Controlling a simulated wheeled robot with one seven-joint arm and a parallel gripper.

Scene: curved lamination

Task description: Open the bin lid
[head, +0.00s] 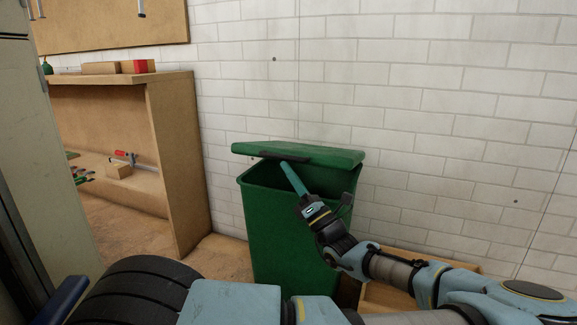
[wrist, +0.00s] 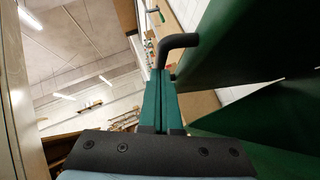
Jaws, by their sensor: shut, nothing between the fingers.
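The green bin (head: 290,230) stands against the white brick wall in the head view. Its green lid (head: 335,154) is partly raised, with a dark gap between lid and rim. A black bar handle (head: 283,156) runs along the lid's front edge; it also shows in the wrist view (wrist: 180,41). My gripper (head: 286,166) is shut and empty, its teal fingers pointing up at the lid's front edge, just below the handle. In the wrist view the fingertips (wrist: 160,74) are pressed together close under the handle; I cannot tell whether they touch it.
A wooden shelf unit (head: 175,160) with clamps and blocks stands left of the bin. A low wooden box (head: 385,298) is on the floor right of the bin, partly behind my arm. A pale cabinet (head: 45,160) is at the far left. The wall rises close behind the lid.

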